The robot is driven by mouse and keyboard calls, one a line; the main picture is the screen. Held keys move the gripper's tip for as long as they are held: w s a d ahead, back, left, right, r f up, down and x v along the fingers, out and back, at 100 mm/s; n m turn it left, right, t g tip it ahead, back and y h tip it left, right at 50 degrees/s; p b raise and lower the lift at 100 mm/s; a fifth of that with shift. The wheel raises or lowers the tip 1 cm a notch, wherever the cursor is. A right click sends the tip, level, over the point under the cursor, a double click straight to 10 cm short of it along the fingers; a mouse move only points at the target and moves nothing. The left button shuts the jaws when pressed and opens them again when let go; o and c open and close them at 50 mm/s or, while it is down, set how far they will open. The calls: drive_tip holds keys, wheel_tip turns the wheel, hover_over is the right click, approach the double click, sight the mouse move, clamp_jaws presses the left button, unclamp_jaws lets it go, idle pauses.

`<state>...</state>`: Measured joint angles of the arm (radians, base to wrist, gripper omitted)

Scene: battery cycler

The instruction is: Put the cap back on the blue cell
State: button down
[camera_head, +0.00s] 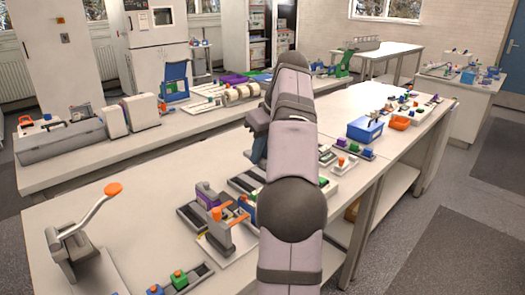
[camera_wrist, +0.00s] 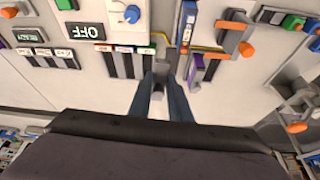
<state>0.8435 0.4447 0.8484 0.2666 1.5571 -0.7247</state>
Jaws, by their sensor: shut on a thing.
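In the wrist view my gripper (camera_wrist: 162,77) points down at the bench, its two dark fingers close together around a small grey piece (camera_wrist: 159,84). Only a little of this piece shows, and I cannot tell for sure that it is the cap. The fingers are just in front of a row of dark slots with a white label strip (camera_wrist: 126,47).
In the wrist view a white unit with a blue knob (camera_wrist: 130,14), an OFF display (camera_wrist: 83,32), a purple block (camera_wrist: 197,70) and an orange-tipped lever (camera_wrist: 245,48) stand close by. In the head view an orange-handled press (camera_head: 82,235) stands at front left. Bare bench lies beside it.

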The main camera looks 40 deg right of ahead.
drive_tip(key=s+a+f+n, duration=0.1)
drive_tip(key=s+a+f, duration=0.1)
drive_tip(key=s+a, duration=0.1)
drive_tip(key=shift+s+a, duration=0.35)
drive_tip(key=shift+a, duration=0.55)
drive_tip(key=shift+f, duration=0.15)
wheel_tip(320, 180, down, 4)
drive_tip(key=b, duration=0.4)
drive_tip(key=shift+f+b, duration=0.2)
drive_tip(key=shift+b, duration=0.2)
drive_tip(key=shift+f+b, duration=0.6)
drive_tip(key=shift+f, duration=0.25)
drive_tip(key=shift+f, duration=0.65)
idle(1.6)
drive_tip(key=c, duration=1.6)
unclamp_jaws()
drive_tip(key=shift+o, duration=0.8)
